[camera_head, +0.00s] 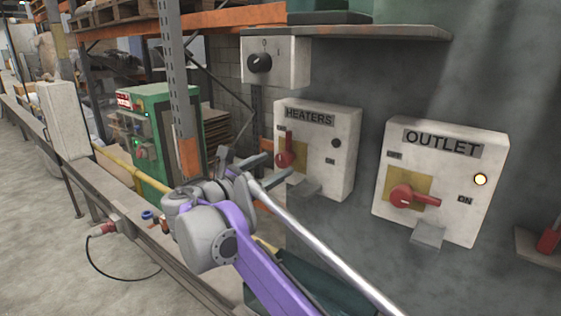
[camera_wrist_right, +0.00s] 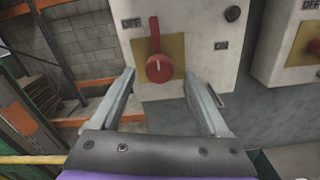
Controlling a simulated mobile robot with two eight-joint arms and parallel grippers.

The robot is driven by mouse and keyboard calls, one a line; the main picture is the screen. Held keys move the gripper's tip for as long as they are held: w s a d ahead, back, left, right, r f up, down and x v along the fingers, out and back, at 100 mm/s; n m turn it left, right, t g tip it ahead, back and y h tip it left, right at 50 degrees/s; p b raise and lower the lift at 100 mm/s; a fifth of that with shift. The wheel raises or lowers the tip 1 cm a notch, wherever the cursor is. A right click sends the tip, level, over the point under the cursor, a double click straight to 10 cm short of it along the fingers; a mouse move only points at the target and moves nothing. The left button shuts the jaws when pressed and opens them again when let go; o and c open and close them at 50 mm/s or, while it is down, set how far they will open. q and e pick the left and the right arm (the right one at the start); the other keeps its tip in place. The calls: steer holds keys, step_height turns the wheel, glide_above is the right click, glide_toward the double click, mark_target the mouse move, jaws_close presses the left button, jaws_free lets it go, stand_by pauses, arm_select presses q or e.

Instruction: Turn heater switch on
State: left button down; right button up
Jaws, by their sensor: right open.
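The white HEATERS box (camera_head: 318,150) is on the grey wall, with a yellow plate and a red rotary switch (camera_head: 285,154). Its handle points up, on the OFF side, and its round indicator (camera_head: 336,143) is dark. In the right wrist view the red switch (camera_wrist_right: 157,62) shows upright near the OFF label, with ON to its right. My right gripper (camera_head: 276,168) is just in front of the box, below the handle. In the wrist view its open fingers (camera_wrist_right: 160,78) are on either side of the knob's lower part, with nothing held. My left gripper is not in view.
A white OUTLET box (camera_head: 446,145) to the right has its red handle pointing right toward ON and a lit yellow lamp. A grey box with a black knob (camera_head: 259,62) is above. An orange and grey rack post (camera_head: 175,90) stands left of the HEATERS box.

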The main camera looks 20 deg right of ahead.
mark_target(280, 161)
steer(key=shift+x, duration=1.95)
jaws_close()
